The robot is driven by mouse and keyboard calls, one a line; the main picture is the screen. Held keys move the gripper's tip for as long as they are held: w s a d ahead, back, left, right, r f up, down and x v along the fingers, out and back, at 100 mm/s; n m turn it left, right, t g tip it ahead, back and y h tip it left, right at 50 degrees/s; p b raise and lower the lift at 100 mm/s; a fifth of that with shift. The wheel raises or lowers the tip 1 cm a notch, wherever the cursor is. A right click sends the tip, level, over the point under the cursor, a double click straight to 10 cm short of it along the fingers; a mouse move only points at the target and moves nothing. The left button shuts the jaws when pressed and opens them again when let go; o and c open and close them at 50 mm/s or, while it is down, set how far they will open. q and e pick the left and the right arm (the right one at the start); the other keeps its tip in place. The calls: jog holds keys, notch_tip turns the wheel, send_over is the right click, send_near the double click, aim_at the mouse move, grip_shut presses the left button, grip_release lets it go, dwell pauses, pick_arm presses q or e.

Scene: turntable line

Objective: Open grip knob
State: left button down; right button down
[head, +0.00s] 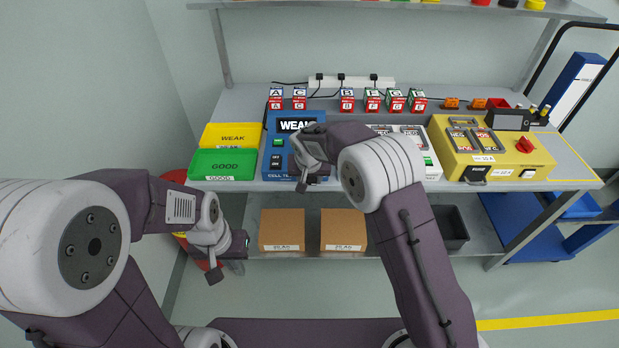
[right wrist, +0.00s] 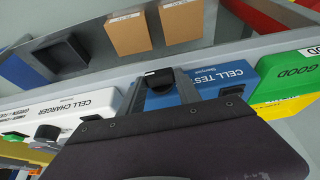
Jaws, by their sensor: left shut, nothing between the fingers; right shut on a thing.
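A black knob (right wrist: 160,84) sits at the front of the blue cell tester (right wrist: 200,88), seen in the right wrist view. My right gripper (right wrist: 160,76) has one finger on each side of the knob and is shut on it. In the head view the tester (head: 280,158) stands on the bench with its display (head: 295,125) reading WEAK. There my right wrist hides part of the tester, and the knob and fingertips cannot be made out. My left gripper (head: 243,244) is shut and empty, low at the left, in front of the bench near the lower shelf.
A yellow WEAK tray (head: 231,131) and a green GOOD tray (head: 226,156) lie left of the tester. The white charger (head: 432,157) and a yellow unit (head: 512,150) stand to the right. Two cardboard boxes (head: 282,229) (head: 344,229) sit on the lower shelf.

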jog(key=shift+a, duration=0.1)
jog(key=h, duration=0.2)
jog(key=shift+a+n+h+p, duration=0.3)
jog(key=shift+a+h+p, duration=0.05)
jog(key=shift+h, duration=0.05)
jog(key=shift+a+f+n+h+p, duration=0.15)
jog(key=shift+h+p, duration=0.1)
jog(key=shift+h, duration=0.35)
jog(key=shift+a+r+n+h+p, duration=0.1)
jog(key=shift+n+h+p, duration=0.1)
jog(key=shift+h, duration=0.4)
jog(key=shift+f+h, duration=0.15)
jog(key=shift+h, duration=0.55)
jog(key=c, duration=0.8)
grip_release()
jog(key=shift+c, duration=0.2)
